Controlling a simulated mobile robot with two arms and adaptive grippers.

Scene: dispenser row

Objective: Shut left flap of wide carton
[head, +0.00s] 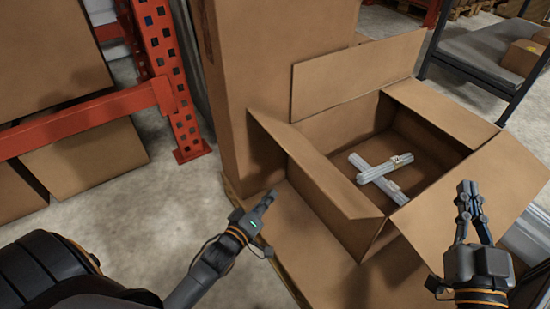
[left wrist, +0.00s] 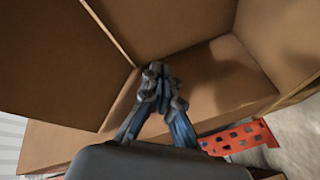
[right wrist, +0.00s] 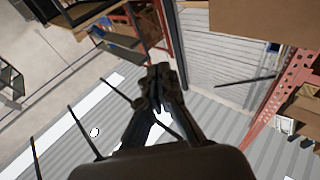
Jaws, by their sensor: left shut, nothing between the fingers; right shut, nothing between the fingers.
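The wide carton (head: 335,222) stands open on a larger brown surface, with white wrapped items (head: 385,172) crossed inside it. Its left flap (head: 305,163) hangs outward over the left side. The back flap (head: 350,72) stands up, the right flap (head: 443,112) is folded outward, and the front flap (head: 475,205) spreads toward the lower right. My left gripper (head: 268,198) is shut and empty, just left of the carton, below the left flap. In the left wrist view, the left gripper (left wrist: 158,72) is close to cardboard panels. My right gripper (head: 468,190) is shut and empty, over the front flap.
A tall carton (head: 270,70) stands directly behind and left of the wide carton. An orange rack post (head: 168,75) and boxes (head: 85,160) are at the left. A grey platform cart (head: 485,60) is at the back right. Bare floor (head: 140,215) lies left of my left gripper.

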